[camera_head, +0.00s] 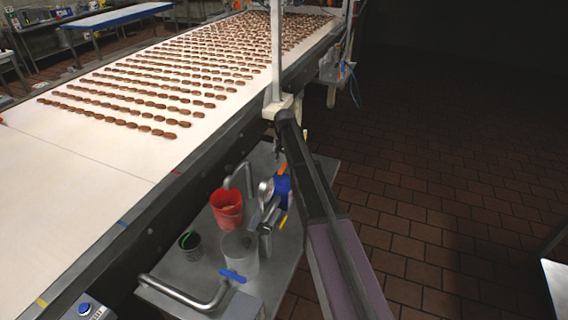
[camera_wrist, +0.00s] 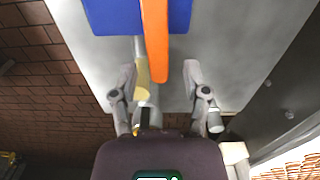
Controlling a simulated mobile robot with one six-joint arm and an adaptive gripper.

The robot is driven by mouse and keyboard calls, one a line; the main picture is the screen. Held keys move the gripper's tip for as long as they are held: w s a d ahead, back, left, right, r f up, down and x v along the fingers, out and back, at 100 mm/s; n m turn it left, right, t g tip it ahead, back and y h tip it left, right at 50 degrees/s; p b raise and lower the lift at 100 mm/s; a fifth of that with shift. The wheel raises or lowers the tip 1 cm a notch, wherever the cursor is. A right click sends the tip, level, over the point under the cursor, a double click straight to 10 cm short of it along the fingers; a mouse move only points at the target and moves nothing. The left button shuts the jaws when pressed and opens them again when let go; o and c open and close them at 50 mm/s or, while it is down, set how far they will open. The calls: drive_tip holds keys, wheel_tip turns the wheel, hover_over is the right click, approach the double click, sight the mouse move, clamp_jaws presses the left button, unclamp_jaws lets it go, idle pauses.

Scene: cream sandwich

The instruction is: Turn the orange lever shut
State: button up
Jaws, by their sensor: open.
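The orange lever (camera_wrist: 155,42) hangs down from the top of the wrist view in front of a blue body (camera_wrist: 108,14). Its lower end shows between the two fingers of my gripper (camera_wrist: 161,72), with a gap on both sides. My gripper is open and holds nothing. In the head view, a small orange part (camera_head: 282,169) shows above the blue part (camera_head: 281,186), and another orange piece shows below it. My arm hides part of this area, and the gripper is small and dark there.
A metal table (camera_head: 290,262) bears a red bucket (camera_head: 227,212), a dark cup (camera_head: 190,246), a clear container (camera_head: 241,250) and curved pipes with a blue handle (camera_head: 232,276). A white conveyor (camera_head: 85,185) with rows of brown biscuits runs along the left. The tiled floor (camera_head: 430,190) at right is mostly clear.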

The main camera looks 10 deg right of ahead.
clamp_jaws()
drive_tip(key=shift+a, duration=0.1)
idle(0.3)
drive_tip(key=s+a+n, duration=0.1)
drive_tip(key=a+n, duration=0.5)
drive_tip(key=n, duration=1.1)
drive_tip(key=shift+s+a, duration=0.2)
drive_tip(key=shift+s, duration=0.05)
drive_tip(key=shift+n, duration=0.3)
